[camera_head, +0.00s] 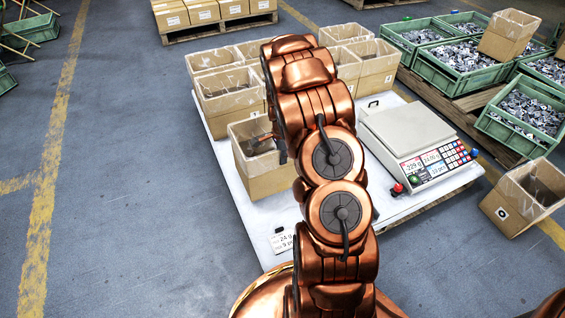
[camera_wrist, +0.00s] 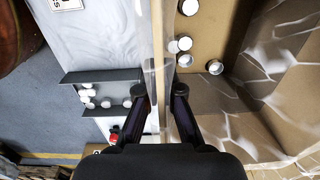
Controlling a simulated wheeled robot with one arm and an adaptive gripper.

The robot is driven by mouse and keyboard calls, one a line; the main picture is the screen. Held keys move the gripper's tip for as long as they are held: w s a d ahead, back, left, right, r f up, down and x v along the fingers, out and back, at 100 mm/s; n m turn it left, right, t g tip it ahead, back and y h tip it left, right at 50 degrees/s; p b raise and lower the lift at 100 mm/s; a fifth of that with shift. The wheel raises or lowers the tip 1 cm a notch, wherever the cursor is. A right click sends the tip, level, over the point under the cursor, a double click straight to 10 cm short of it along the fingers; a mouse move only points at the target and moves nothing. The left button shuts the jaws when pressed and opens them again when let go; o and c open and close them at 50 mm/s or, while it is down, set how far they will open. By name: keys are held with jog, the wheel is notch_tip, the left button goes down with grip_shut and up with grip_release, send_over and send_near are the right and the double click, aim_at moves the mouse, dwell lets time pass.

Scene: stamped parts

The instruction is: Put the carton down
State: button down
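The carton (camera_head: 266,172) is an open brown cardboard box at the near left of the white table top (camera_head: 262,225). My gripper (camera_head: 258,143) is at its upper rim, partly hidden by my arm. In the wrist view my gripper (camera_wrist: 162,92) has one finger on each side of the carton's wall (camera_wrist: 159,35) and looks shut on it. Several small round parts (camera_wrist: 185,43) lie inside the carton. The carton looks upright and is at or very near the table surface; I cannot tell whether its bottom touches.
A scale (camera_head: 405,130) with a lit display stands right of my arm. Several cartons (camera_head: 229,95) stand behind. A grey tray (camera_wrist: 100,76) with white round pieces lies beside the carton. A label card (camera_head: 283,241) is in front.

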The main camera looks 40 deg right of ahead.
jog(key=shift+f, duration=1.1)
jog(key=c, duration=1.3)
grip_release()
